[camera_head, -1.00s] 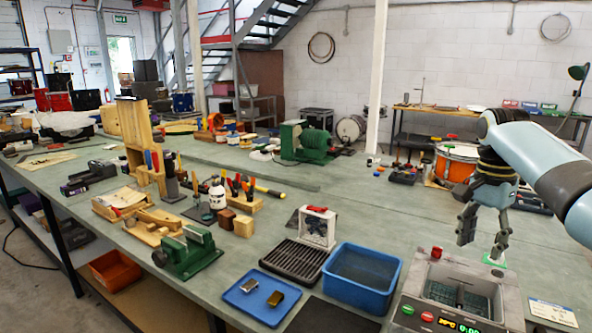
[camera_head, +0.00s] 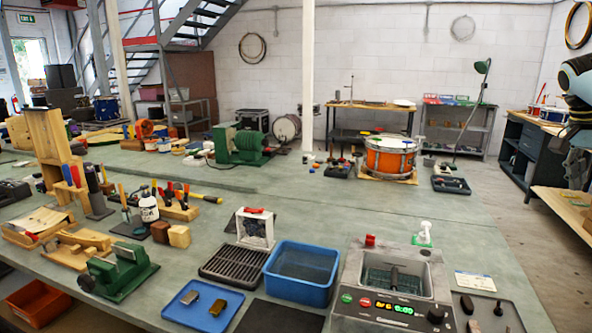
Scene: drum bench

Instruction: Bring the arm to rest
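My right arm comes in at the right edge of the head view, with the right gripper (camera_head: 577,168) hanging down and partly cut off by the frame. Its fingers are too cropped to tell whether they are open or shut. It is raised, well to the right of the ultrasonic-type basin unit (camera_head: 352,292) and apart from the objects on the bench. A small white nozzle-like piece (camera_head: 425,230) stands upright on a green square behind the basin. My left gripper is out of the picture.
The green bench holds a blue bin (camera_head: 300,265), a blue tray (camera_head: 184,318), a black rack (camera_head: 234,267) and a green vise (camera_head: 120,272). An orange drum (camera_head: 390,156) stands at the back. A wooden tabletop (camera_head: 562,207) lies below the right gripper.

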